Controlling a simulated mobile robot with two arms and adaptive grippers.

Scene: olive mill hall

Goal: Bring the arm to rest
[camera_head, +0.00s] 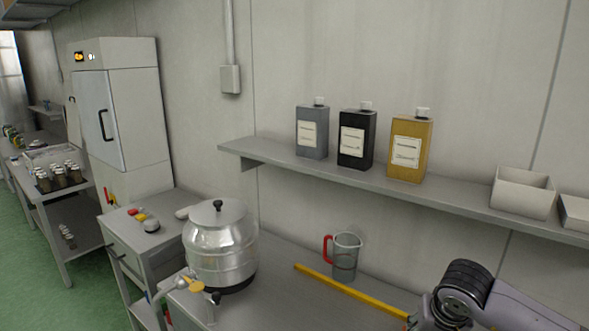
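Part of my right arm (468,296) comes in from the lower right, with a dark ribbed joint and a grey link over the bench. Its gripper does not show, so I cannot see its fingers or whether it holds anything. My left arm and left gripper are out of view.
A steel bench (285,275) carries a lidded metal drum (220,250) with a tap, a red-handled jug (345,257) and a yellow bar (345,288). The wall shelf (275,157) holds grey (312,133), black (356,140) and amber (409,150) containers and a white bin (522,194).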

